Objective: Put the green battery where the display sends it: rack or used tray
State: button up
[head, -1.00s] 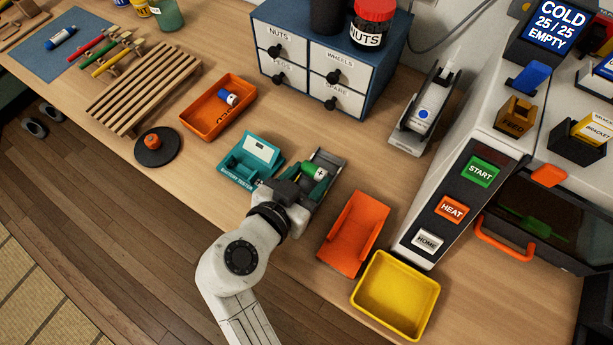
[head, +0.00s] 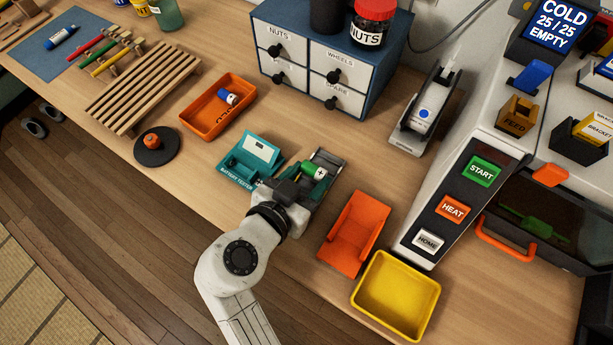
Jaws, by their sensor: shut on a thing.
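The green battery (head: 311,170) has a pale end with a plus sign. My gripper (head: 312,176) is shut on it, just right of the teal battery tester (head: 238,165). The fingers hide part of the battery, and I cannot tell whether it touches anything below. The tester has a small pale display (head: 260,148); no result is readable on it. An orange tray (head: 205,128) with partly readable lettering holds a blue-and-white battery (head: 228,97). A slatted wooden rack (head: 145,85) stands left of that tray.
An orange holder (head: 352,235) and a yellow tray (head: 396,297) stand right of my gripper. The drawer cabinet (head: 318,62) is behind. The printer's button panel (head: 455,205) is at the right. A black disc (head: 150,157) lies near the front edge.

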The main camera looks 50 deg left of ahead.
jog(key=shift+f+b, duration=0.35)
jog(key=shift+b, duration=0.1)
